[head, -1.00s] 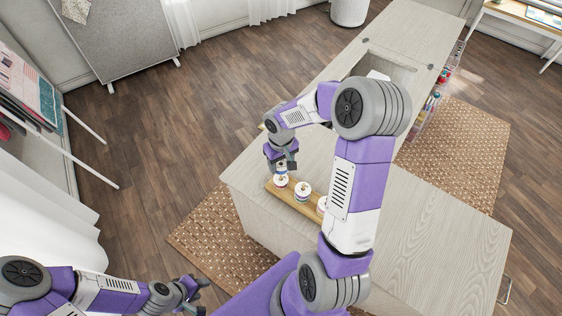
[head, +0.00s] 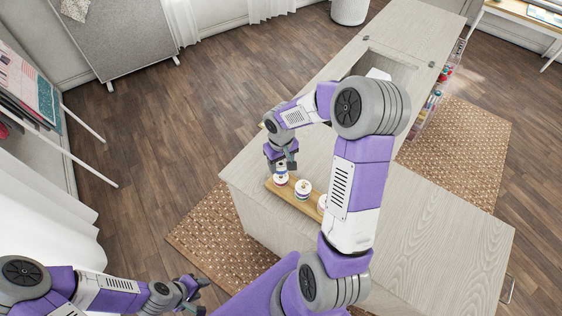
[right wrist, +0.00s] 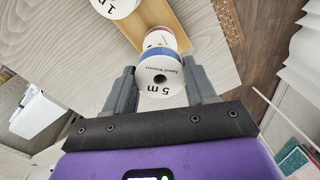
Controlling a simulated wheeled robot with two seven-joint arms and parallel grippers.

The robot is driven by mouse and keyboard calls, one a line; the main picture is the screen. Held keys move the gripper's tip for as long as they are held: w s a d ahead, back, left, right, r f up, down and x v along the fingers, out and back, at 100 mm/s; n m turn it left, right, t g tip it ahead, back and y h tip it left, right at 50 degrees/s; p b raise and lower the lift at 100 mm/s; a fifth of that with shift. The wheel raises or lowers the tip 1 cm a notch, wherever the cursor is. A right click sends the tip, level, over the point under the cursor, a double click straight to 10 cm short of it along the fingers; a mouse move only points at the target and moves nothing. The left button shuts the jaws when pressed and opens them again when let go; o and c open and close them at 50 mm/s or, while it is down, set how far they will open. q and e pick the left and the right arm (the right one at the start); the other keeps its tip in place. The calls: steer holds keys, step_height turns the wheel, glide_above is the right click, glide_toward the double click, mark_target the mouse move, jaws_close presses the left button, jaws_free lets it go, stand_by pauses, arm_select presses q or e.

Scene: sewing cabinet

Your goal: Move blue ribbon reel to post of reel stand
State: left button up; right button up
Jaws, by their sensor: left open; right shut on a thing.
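The blue ribbon reel (right wrist: 160,82) is between the fingers of my right gripper (right wrist: 162,92) in the right wrist view. Its white end face reads "5 m", and a blue edge shows behind it. My right gripper (head: 281,170) is shut on it over the left end of the wooden reel stand (head: 294,203). Another reel (right wrist: 159,38) with a reddish band shows just beyond it; I cannot tell whether the two touch. The post there is hidden. My left gripper (head: 194,291) is open and empty, low at the left, away from the stand.
Another white-topped reel (head: 303,188) stands on the stand beside the held one, and a further one is partly hidden by my right arm. The cabinet top (head: 440,220) is mostly clear. An open recess (head: 385,65) lies at its far end.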

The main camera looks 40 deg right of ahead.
steer(key=shift+f+b, duration=0.6)
steer(key=shift+f, duration=0.15)
steer(key=o, duration=1.1)
steer(key=shift+r+p, duration=0.85)
steer(key=shift+r, duration=2.95)
